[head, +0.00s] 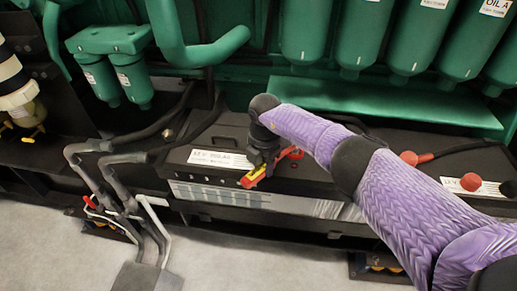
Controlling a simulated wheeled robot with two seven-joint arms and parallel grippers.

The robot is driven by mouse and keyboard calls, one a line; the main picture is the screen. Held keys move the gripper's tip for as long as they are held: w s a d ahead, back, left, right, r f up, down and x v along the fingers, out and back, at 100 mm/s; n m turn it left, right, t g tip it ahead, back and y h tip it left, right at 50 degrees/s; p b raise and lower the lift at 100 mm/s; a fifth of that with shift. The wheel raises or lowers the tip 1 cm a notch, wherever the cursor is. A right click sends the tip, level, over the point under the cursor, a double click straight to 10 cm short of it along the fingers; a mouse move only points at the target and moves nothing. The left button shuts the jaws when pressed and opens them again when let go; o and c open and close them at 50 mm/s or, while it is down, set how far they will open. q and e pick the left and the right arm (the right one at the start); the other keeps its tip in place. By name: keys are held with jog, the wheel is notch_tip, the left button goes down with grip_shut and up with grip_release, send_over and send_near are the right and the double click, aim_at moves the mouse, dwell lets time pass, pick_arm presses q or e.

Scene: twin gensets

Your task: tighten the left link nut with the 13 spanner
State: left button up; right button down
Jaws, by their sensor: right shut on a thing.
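My right gripper (262,165) comes in from the right on a purple-sleeved arm and points down over the left black battery. It is shut on a red and yellow tool (252,178), which looks like the spanner and sticks out toward the battery's front edge. The size mark on it is too small to read. A red part (291,153) shows just right of the gripper. The left battery (208,140) carries a white label (220,159). I cannot make out the left link nut; the gripper and arm cover part of the battery top. My left gripper is not in view.
The right battery has a white label (488,187), a red cap (470,182) and a red lead end (412,158). Green filter canisters (358,40) and a green ledge (390,103) stand behind. Grey pipes (110,180) rise at left. The pale floor in front is mostly clear.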

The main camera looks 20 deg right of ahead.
pick_arm(q)
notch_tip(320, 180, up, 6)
jog(key=p, duration=0.6)
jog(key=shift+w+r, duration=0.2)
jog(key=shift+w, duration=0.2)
pick_arm(e)
jog(key=s+d+n, duration=0.3)
jog(key=n, duration=0.1)
jog(key=s+d+n, duration=0.4)
jog(key=n, duration=0.1)
jog(key=shift+s+d+f, duration=0.1)
jog(key=shift+s+f, duration=0.05)
jog(key=shift+s, duration=0.05)
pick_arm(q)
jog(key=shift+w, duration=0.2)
pick_arm(e)
jog(key=shift+w+f, duration=0.1)
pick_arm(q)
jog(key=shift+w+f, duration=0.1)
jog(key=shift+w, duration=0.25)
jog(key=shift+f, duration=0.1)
pick_arm(e)
jog(key=shift+f, duration=0.1)
jog(key=shift+f+b, duration=0.55)
jog(key=shift+f, duration=0.1)
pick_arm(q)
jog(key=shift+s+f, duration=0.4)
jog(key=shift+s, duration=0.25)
